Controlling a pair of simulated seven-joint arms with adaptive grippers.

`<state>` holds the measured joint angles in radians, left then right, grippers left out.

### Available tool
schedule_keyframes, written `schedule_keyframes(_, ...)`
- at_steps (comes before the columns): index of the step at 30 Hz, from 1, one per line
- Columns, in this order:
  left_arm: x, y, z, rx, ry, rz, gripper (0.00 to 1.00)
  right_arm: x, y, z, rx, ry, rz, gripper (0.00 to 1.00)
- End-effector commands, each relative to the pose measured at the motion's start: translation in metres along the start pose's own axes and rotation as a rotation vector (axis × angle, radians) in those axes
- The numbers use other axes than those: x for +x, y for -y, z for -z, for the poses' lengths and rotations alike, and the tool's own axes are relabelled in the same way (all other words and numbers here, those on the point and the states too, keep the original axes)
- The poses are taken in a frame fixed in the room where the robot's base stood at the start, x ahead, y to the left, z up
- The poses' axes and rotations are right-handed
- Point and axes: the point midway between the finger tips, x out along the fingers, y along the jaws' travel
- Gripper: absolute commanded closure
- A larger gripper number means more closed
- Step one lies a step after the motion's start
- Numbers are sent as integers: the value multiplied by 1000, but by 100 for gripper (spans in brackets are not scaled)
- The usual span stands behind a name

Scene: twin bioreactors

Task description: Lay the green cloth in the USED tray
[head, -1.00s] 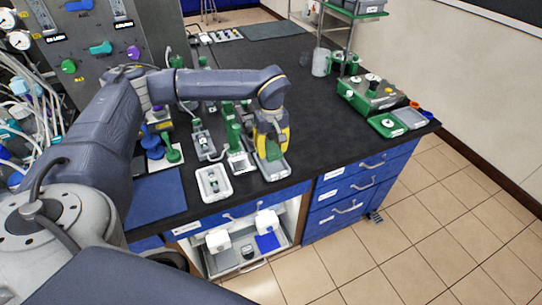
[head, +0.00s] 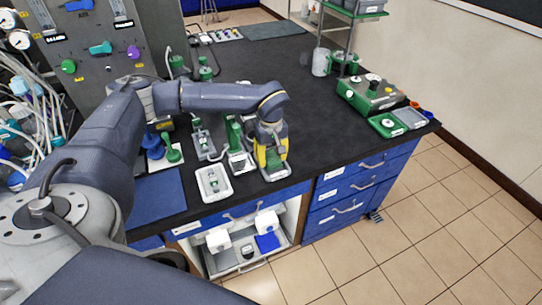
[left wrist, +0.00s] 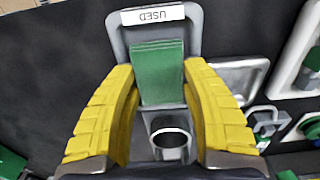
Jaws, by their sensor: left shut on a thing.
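The green cloth (left wrist: 158,75) hangs between the two yellow fingers of my left gripper (left wrist: 158,90), which is shut on it. It also shows in the head view (head: 272,158). The grey USED tray (left wrist: 117,45), with its white USED label (left wrist: 153,15), lies directly beneath the cloth. In the head view the tray's pale rim (head: 286,173) shows around the fingertips at the bench's front edge. I cannot tell whether the cloth touches the tray floor. My right gripper is not in view.
A white tray with small parts (head: 214,184) lies to the left, near the bench's front edge. A green bottle (head: 234,133) stands close behind the gripper. An open drawer (head: 243,255) is below.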

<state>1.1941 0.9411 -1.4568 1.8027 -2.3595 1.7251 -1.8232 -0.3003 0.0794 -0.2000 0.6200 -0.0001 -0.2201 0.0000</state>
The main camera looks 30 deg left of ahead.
Motion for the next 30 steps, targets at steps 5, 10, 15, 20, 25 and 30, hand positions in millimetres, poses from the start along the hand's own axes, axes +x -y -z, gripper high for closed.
schedule_keyframes(5, 5, 0, 0, 0, 0, 2, 76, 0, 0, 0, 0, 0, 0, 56)
schedule_keyframes(10, 9, 1, -1, 0, 1, 3, 76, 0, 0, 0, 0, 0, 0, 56)
schedule_keyframes(15, 10, 2, -1, 1, 2, 6, 35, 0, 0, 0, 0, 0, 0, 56)
schedule_keyframes(20, 11, 2, -2, 1, 2, 7, 32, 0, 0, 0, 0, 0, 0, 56)
schedule_keyframes(25, 10, 2, -2, 2, 3, 8, 32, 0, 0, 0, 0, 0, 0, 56)
schedule_keyframes(30, -5, 1, -1, 3, 2, 4, 32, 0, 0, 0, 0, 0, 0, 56)
